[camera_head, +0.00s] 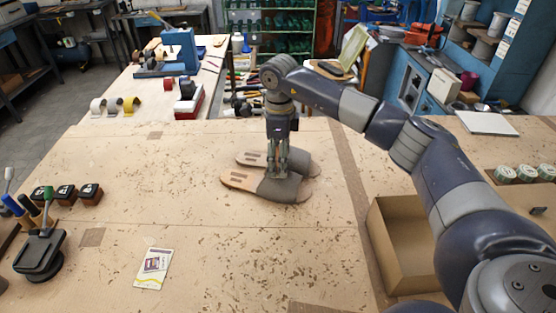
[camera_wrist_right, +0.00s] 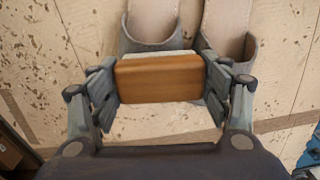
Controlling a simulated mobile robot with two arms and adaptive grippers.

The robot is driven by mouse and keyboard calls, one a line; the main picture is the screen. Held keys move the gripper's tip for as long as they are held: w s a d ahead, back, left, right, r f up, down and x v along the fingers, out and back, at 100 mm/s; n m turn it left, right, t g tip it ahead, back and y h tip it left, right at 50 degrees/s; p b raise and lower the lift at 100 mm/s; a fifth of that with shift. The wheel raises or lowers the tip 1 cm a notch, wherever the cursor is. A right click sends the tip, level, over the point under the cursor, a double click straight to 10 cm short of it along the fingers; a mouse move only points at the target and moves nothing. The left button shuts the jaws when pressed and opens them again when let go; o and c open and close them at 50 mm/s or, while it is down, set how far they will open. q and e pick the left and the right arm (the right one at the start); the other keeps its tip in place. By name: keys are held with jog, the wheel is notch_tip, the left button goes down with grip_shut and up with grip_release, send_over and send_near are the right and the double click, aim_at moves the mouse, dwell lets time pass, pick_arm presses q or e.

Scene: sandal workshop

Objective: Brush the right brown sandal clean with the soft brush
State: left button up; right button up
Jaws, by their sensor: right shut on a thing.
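A pair of sandals with tan soles and grey straps lies side by side on the workbench: a nearer one (camera_head: 245,182) and a farther one (camera_head: 252,159). In the wrist view the left sandal (camera_wrist_right: 150,22) and right sandal (camera_wrist_right: 230,30) show their grey straps towards me. My right gripper (camera_head: 278,172) points down at the nearer sandal's strap. Its fingers are shut on the sides of the soft brush, a wooden block (camera_wrist_right: 160,78) with a pale bristle edge. The brush overlaps the left strap in the wrist view; I cannot tell whether they touch. My left gripper is out of view.
An open cardboard box (camera_head: 398,235) stands right of the sandals.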

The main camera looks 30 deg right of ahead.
dwell(0.4)
jog(key=shift+s+a+f, duration=0.1)
jog(key=shift+s+a, duration=0.85)
jog(key=shift+s, duration=0.1)
jog(key=shift+w+r+p, duration=0.1)
jog(key=shift+r+p, duration=2.35)
jog(key=shift+r, duration=1.65)
